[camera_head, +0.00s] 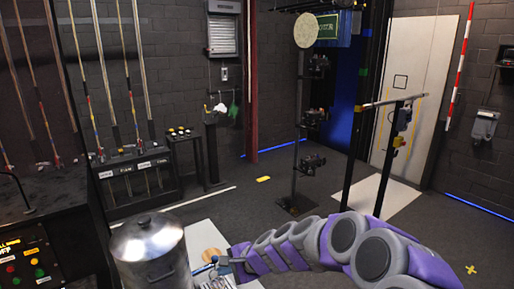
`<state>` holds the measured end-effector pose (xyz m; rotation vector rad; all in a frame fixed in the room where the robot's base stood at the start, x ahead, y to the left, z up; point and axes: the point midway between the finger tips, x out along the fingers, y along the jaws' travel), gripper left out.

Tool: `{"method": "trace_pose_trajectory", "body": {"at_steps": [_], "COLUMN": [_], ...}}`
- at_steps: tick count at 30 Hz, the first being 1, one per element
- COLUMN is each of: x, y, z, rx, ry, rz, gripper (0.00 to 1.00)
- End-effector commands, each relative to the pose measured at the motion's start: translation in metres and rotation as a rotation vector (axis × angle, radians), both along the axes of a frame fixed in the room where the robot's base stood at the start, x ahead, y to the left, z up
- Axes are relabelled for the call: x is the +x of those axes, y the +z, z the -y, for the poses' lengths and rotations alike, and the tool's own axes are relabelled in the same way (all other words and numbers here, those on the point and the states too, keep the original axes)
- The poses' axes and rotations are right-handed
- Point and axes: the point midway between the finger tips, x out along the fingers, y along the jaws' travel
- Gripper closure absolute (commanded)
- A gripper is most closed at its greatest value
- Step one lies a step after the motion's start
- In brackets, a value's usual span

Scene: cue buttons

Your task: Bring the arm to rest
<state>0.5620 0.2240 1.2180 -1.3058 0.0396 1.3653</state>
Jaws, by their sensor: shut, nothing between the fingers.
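My arm, purple and grey, reaches from the lower right corner leftward across the bottom of the view. My gripper (215,263) is at its far left end, small in the picture, shut and empty. It is just right of a large metal pot with a lid (148,240), over a pale surface with a round tan disc (208,242) and some small items. Whether my gripper touches any of these I cannot tell.
A panel with coloured buttons (25,268) is at lower left. Behind stands a small button table (180,132) beside a dark rack (138,178). A black stand with devices (297,165) and a post frame (350,150) stand farther back. Dark floor is open at right.

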Motion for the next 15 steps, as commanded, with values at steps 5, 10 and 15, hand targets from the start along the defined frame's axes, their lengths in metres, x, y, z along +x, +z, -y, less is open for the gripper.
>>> {"method": "trace_pose_trajectory", "body": {"at_steps": [5,10,15], "x": [-0.071,-0.138,-0.204], "y": [0.019,0.021,0.011], "z": [0.009,0.038,0.08], "rx": [-0.104,-0.241,-0.393], "ry": [0.253,0.468,0.655], "rz": [0.086,0.138,0.146], "gripper": [1.0,1.0,1.0]}}
